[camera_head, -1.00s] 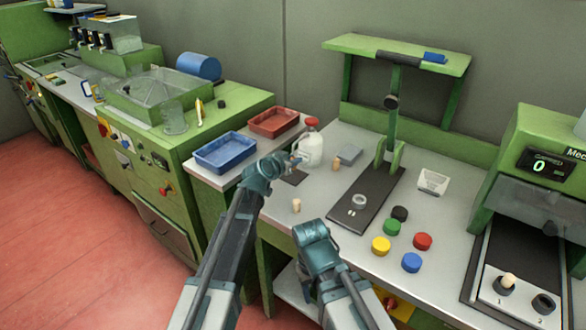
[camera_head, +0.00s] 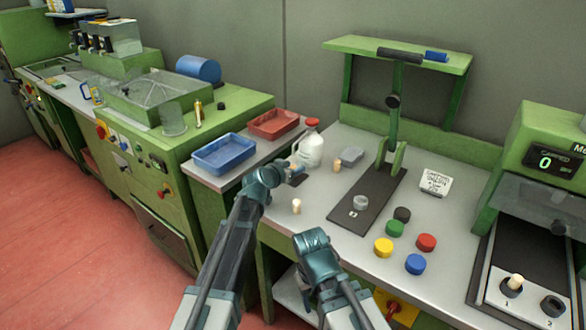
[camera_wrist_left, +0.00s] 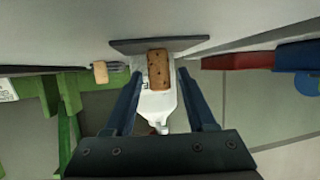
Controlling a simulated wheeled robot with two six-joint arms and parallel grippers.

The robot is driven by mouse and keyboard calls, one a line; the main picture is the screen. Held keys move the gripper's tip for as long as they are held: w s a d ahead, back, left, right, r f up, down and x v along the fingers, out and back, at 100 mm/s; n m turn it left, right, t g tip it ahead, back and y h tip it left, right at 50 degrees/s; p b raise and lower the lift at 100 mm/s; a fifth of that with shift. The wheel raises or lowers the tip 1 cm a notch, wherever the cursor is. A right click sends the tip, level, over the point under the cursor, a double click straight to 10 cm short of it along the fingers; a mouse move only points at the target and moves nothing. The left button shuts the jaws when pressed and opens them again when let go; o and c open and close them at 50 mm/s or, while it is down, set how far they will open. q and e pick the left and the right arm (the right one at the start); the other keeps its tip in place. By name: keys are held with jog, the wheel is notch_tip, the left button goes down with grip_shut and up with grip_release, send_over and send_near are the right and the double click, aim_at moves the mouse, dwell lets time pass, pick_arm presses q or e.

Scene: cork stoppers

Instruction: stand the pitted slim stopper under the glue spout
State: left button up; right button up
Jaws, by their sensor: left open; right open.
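A brown, dark-pitted slim stopper (camera_wrist_left: 158,70) stands on a dark pad (camera_wrist_left: 128,46), in front of a white bottle (camera_wrist_left: 157,108), in the upside-down left wrist view. The bottle (camera_head: 309,152) has a red cap in the head view; I cannot make out a spout. My left gripper (camera_head: 297,168) is open, its fingers (camera_wrist_left: 160,72) on either side of the stopper in the picture, with gaps. A paler stopper (camera_wrist_left: 100,72) is to the side. Another pale stopper (camera_head: 296,206) stands nearer the table's front. My right gripper (camera_head: 308,240) is open and empty, low over the front edge.
Blue tray (camera_head: 224,166) and red tray (camera_head: 274,136) sit left of the bottle. A dark press base (camera_head: 375,190) holds a grey ring (camera_head: 361,202). Several coloured knobs, including a blue one (camera_head: 415,264), and a small sign (camera_head: 435,183) are to the right.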

pick_arm(q)
jog(key=shift+r, duration=0.1)
jog(key=shift+r+p, duration=0.2)
jog(key=shift+p, duration=0.1)
jog(key=p+v, duration=0.4)
jog(key=v, duration=0.8)
jog(key=shift+a+f, duration=0.1)
jog(key=shift+f, duration=0.05)
